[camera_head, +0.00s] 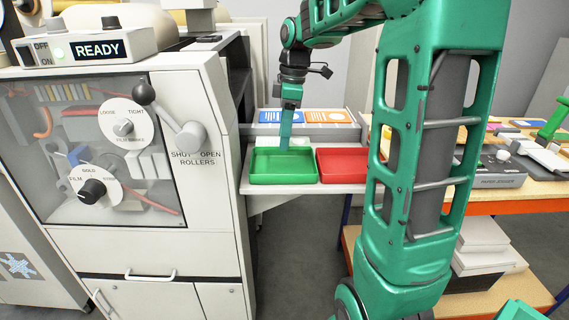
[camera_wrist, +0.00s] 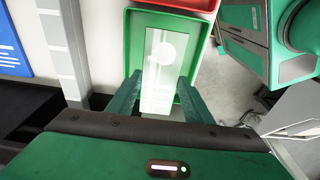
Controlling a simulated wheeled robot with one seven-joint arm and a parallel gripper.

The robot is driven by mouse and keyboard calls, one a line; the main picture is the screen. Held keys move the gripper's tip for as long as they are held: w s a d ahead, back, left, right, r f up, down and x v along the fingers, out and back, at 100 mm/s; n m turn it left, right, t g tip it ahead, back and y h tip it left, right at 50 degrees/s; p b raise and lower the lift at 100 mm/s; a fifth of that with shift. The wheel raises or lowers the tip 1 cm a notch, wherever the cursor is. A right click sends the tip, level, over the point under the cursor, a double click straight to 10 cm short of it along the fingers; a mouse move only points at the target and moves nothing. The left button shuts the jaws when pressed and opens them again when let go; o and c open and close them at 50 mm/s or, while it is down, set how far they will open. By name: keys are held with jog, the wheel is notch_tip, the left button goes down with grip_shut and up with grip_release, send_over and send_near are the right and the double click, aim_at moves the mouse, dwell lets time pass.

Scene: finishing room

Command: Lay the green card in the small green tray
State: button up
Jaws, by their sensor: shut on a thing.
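The small green tray (camera_head: 284,179) sits on a pale shelf beside the white machine, left of a red tray (camera_head: 342,165). The green tray also shows in the wrist view (camera_wrist: 134,48). My gripper (camera_head: 285,146) points down over the green tray's back part. In the wrist view my gripper (camera_wrist: 160,78) is shut on the green card (camera_wrist: 160,88), with a finger at each long edge. The card looks pale green with a lighter round mark and lies over the tray's floor. I cannot tell whether it touches the floor. The card is not clear in the head view.
The red tray stands close to the green tray's right side. Behind them is a grey rack with blue (camera_head: 275,116) and orange (camera_head: 325,116) printed cards. The white machine (camera_head: 195,80) with a READY display stands left. A wooden workbench (camera_head: 510,190) with equipment stands right.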

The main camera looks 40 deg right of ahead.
aim_at(283, 169)
jog(key=shift+f, duration=4)
jog(key=shift+f, duration=0.1)
jog(key=o, duration=1)
jog(key=r, duration=0.7)
jog(key=d+r, duration=0.1)
jog(key=r, duration=0.3)
jog(key=shift+s+r, duration=0.2)
jog(key=shift+s, duration=0.2)
jog(key=shift+r, duration=0.3)
jog(key=shift+s, duration=0.35)
jog(key=s+a+f+m, duration=0.1)
jog(key=s+f+m, duration=0.3)
jog(key=s, duration=0.5)
jog(key=s+f+m, duration=0.4)
jog(key=s+m, duration=0.3)
jog(key=s, duration=0.2)
jog(key=s+a+f+m+g+h, duration=0.1)
jog(key=s+f+m, duration=0.3)
jog(key=s, duration=0.5)
jog(key=shift+s+a+f+m, duration=0.1)
jog(key=shift+a+f+m, duration=0.05)
jog(key=shift+m, duration=0.5)
jog(key=shift+a+f+m, duration=0.15)
jog(key=shift+m, duration=0.5)
